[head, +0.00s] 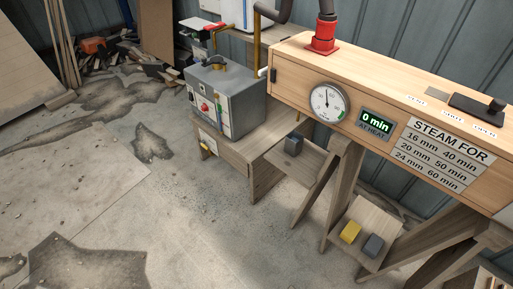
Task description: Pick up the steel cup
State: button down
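I cannot make out a steel cup for certain in the head view. A small dark grey object (293,144) sits on the low wooden shelf between the grey machine's stand and the trestle; it is too small to tell whether it is a cup or a block. My gripper is not in view.
A grey boiler-like box (226,98) stands on a low wooden stand (228,148). A long wooden steam box (385,85) with a gauge rests on trestles. A yellow block (350,232) and a grey block (373,246) lie on a lower board. The floor at left is mostly open.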

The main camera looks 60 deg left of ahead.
aim_at(294, 140)
jog(key=u, duration=2.15)
